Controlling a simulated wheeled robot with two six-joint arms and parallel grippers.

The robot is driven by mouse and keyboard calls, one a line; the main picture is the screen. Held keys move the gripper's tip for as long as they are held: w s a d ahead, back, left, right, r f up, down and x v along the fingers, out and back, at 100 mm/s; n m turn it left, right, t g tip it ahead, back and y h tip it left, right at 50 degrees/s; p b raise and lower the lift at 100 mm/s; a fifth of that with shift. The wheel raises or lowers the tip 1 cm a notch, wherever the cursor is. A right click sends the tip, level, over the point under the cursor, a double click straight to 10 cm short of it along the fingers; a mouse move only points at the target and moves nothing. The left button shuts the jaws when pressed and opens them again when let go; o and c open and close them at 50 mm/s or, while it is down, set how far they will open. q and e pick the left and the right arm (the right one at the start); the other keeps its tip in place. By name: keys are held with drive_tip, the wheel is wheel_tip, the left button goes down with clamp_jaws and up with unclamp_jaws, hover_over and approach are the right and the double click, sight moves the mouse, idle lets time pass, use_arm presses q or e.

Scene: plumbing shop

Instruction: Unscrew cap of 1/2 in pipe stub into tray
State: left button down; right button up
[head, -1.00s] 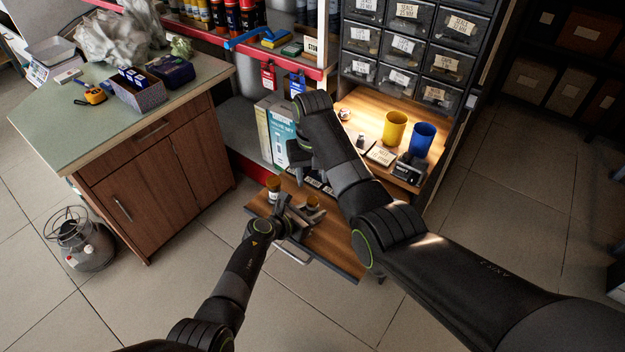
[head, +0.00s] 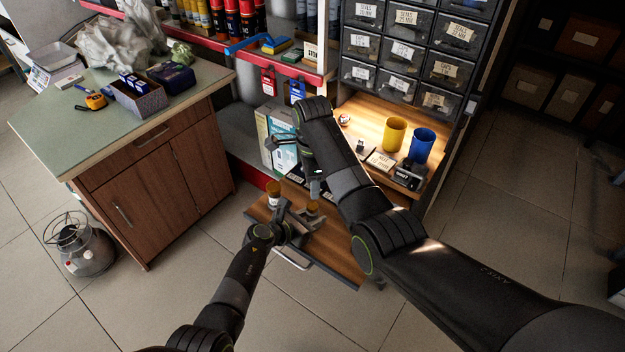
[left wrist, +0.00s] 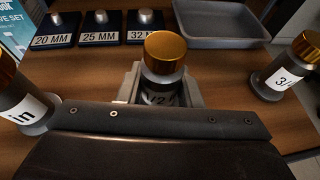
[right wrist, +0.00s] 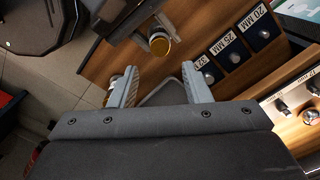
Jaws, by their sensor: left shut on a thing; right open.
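The 1/2 in pipe stub (left wrist: 160,92) stands upright with its brass cap (left wrist: 165,52) on top. My left gripper (left wrist: 161,98) is shut on the stub below the cap; its label is partly covered. The capped stub also shows in the right wrist view (right wrist: 160,43). The grey tray (left wrist: 228,22) lies beyond the stub to the right and looks empty. My right gripper (right wrist: 157,88) is open and empty above the board, with the tray partly visible between its fingers. The cap is outside its jaws. In the head view my right gripper (head: 302,165) is above my left gripper (head: 292,218).
A 3/4 stub (left wrist: 282,68) stands at the right and another capped stub (left wrist: 22,98) at the left. Dark blocks labelled 20 MM (left wrist: 54,32), 25 MM and 32 MM line the back. Yellow (head: 393,134) and blue cups stand on the shelf behind.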

sight(312, 205)
drive_tip(key=m, duration=0.4)
drive_tip(key=shift+m, duration=0.4)
drive_tip(key=m, duration=0.4)
drive_tip(key=shift+m, duration=0.3)
drive_tip(key=shift+f, duration=4)
